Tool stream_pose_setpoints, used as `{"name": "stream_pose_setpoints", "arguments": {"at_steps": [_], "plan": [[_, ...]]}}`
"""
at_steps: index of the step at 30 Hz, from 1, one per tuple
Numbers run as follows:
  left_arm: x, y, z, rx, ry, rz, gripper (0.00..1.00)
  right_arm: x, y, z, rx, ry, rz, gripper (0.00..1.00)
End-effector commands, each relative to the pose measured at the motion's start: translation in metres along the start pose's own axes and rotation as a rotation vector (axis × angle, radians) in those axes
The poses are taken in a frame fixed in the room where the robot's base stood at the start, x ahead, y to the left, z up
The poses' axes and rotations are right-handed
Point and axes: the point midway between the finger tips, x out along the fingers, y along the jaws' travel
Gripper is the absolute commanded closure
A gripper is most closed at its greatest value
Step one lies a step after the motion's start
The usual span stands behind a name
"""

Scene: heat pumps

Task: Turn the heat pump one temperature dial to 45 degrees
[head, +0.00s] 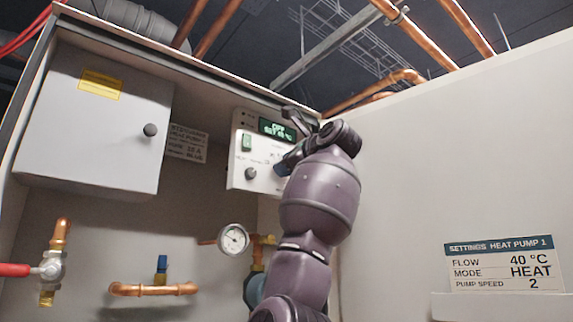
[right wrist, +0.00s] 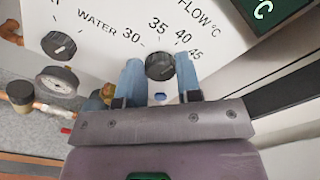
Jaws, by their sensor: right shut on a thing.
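The flow temperature dial (right wrist: 160,66) is a dark round knob on the white control panel (head: 238,178), with 30, 35, 40 and 45 printed around it. Which number its pointer meets is not clear. My right gripper (right wrist: 159,76) has its two blue fingers on either side of the dial and is shut on it. In the head view, my right gripper (head: 283,166) is at the panel's lower right and hides the dial. The green display (head: 277,130) reads OFF, with a small set value below that is hard to read. My left gripper is not in view.
Another dark knob (right wrist: 59,45) is left of the dial, with a green switch (head: 247,142) on the panel. A gauge (head: 234,240) and copper pipes (head: 153,289) sit below. A settings sign (head: 504,264) on the right reads flow 40 °C, heat, speed 2. A side wall stands close right.

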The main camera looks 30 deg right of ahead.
Motion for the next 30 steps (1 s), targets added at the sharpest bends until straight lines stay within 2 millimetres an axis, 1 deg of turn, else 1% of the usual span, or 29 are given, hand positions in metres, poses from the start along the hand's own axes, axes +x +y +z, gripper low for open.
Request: {"name": "stream_pose_setpoints", "arguments": {"at_steps": [6, 15, 21, 30], "plan": [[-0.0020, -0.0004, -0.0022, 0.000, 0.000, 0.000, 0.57, 0.0007, 0.0009, 0.0001, 0.201, 0.001, 0.005, 0.91], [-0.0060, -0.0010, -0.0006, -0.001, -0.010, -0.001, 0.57, 0.0007, 0.0009, -0.0004, 0.418, 0.002, 0.005, 0.91], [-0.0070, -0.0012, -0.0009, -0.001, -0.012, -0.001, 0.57, 0.0012, 0.0014, -0.0012, 0.506, 0.004, 0.006, 0.91], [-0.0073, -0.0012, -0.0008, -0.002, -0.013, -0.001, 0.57, 0.0010, 0.0013, -0.0022, 0.556, 0.005, 0.005, 0.91]]}}
